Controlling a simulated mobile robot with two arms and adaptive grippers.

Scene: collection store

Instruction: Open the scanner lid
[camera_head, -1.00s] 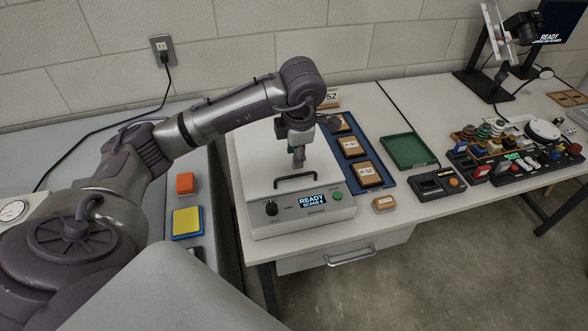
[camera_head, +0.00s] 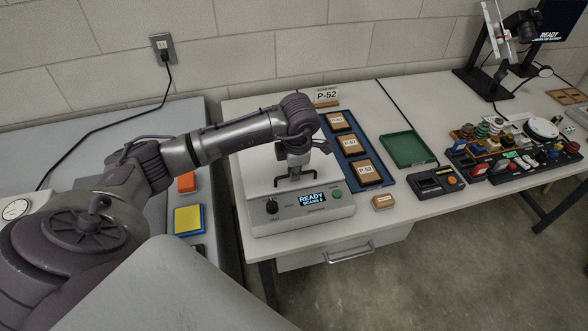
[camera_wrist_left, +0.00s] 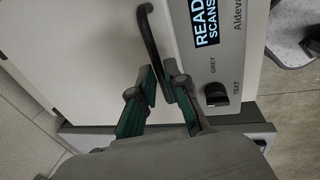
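The scanner (camera_head: 303,213) is a white box with a front panel, a black knob and a lit display. Its pale lid (camera_head: 258,173) lies down, with a black bar handle (camera_head: 278,182) near the front edge. My left gripper (camera_head: 294,174) points down at the handle and hides part of it. In the left wrist view, the handle (camera_wrist_left: 149,35) runs to between my green-padded left fingertips (camera_wrist_left: 161,82). The fingers stand a little apart around it, and a gap shows between the pads; firm contact is not clear. My right gripper is not in view.
Right of the scanner are a blue tray (camera_head: 375,185) with labelled wooden blocks, a green tray (camera_head: 409,149) and a small dark device (camera_head: 435,180). Yellow and orange blocks lie on the left table.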

